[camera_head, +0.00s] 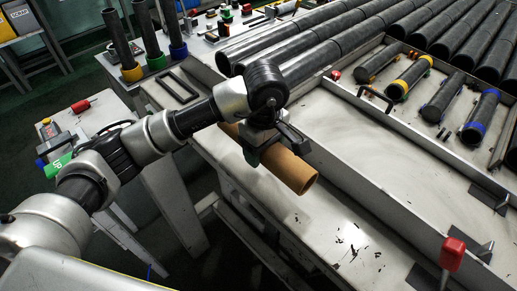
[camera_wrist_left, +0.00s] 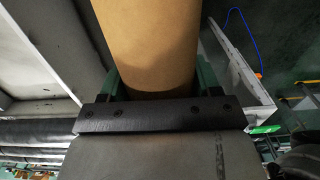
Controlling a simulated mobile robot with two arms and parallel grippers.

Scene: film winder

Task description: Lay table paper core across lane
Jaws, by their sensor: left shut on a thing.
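A brown paper core (camera_head: 290,170) is held by my left gripper (camera_head: 262,142) above the near light-grey table surface. In the head view the core slants from upper left to lower right, with its open end toward the lower right. In the left wrist view the core (camera_wrist_left: 147,40) fills the upper middle, between the green fingers of the left gripper (camera_wrist_left: 155,85). The gripper hides part of the core. The lane (camera_head: 345,135), which I take to be the light tray floor behind a low metal rail, lies to the right of the core. My right gripper is not in view.
Several dark rolls (camera_head: 330,50) lie at the back. Short cores with yellow and blue rings (camera_head: 410,76) sit in a tray at right. A red-handled lever (camera_head: 452,252) stands at the lower right. The near table surface (camera_head: 340,235) has dark flecks but is otherwise clear.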

